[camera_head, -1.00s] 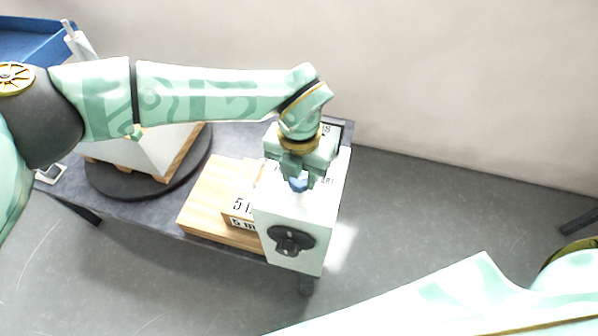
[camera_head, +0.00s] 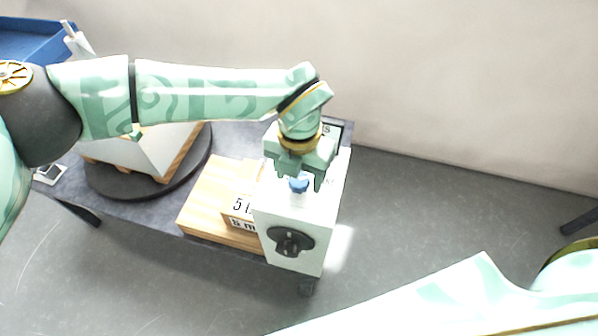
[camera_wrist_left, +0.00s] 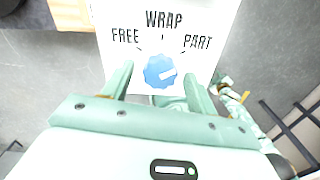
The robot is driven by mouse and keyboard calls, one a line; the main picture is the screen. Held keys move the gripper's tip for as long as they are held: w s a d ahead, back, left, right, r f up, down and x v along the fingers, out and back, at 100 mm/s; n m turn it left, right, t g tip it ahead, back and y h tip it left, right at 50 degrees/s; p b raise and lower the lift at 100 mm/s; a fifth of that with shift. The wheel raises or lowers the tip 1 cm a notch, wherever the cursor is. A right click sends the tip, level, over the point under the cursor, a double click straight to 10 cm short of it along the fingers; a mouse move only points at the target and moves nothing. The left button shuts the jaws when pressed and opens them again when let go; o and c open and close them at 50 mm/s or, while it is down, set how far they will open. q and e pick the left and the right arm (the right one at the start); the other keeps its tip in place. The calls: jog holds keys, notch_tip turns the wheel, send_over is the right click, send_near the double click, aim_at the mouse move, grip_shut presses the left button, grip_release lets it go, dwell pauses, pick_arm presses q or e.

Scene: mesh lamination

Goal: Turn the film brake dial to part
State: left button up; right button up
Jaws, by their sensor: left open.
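The film brake dial is a blue knob (camera_head: 299,185) on top of a white box (camera_head: 290,212). In the left wrist view the dial (camera_wrist_left: 159,72) sits below the printed words FREE, WRAP and PART. Its white mark points right and slightly up, on the PART (camera_wrist_left: 198,42) side. My left gripper (camera_head: 299,184) is open over the dial. In the left wrist view its fingers (camera_wrist_left: 160,82) stand apart on either side of the knob with gaps. My right gripper is out of view.
A black rotary knob (camera_head: 289,242) is on the box's front face. Wooden blocks (camera_head: 212,200) with printed labels lie left of it. A dark round turntable (camera_head: 110,185) carries a white-wrapped load (camera_head: 160,150). Open floor lies to the right.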

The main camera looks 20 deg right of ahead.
aim_at(299, 179)
pick_arm(q)
notch_tip(299, 179, up, 16)
jog(key=p, duration=0.2)
dwell(0.4)
